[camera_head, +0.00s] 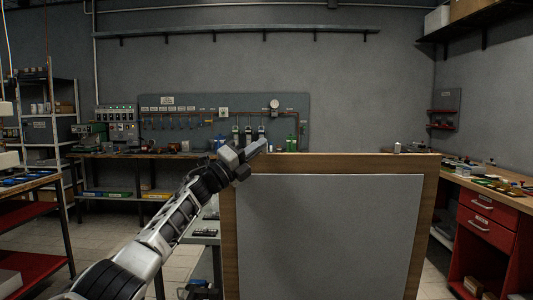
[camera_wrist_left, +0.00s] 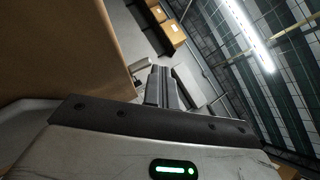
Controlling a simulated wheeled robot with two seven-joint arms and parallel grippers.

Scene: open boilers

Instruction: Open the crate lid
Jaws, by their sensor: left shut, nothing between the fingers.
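The crate lid (camera_head: 330,235) stands upright in front of me as a large panel with a wooden frame and a grey face. Its lower edge is out of view, and I cannot make out the crate body. My left gripper (camera_head: 258,147) is shut and empty at the lid's upper left corner; I cannot tell whether it touches the edge. In the left wrist view the closed fingers (camera_wrist_left: 162,86) point away beside a brown surface (camera_wrist_left: 60,45), likely the lid. My right gripper is not in view.
A workbench (camera_head: 135,156) and a tool panel (camera_head: 225,105) stand at the back wall. A red drawer cabinet (camera_head: 485,225) is at the right and a shelf rack (camera_head: 50,115) at the left. Floor shows free at lower left (camera_head: 100,240).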

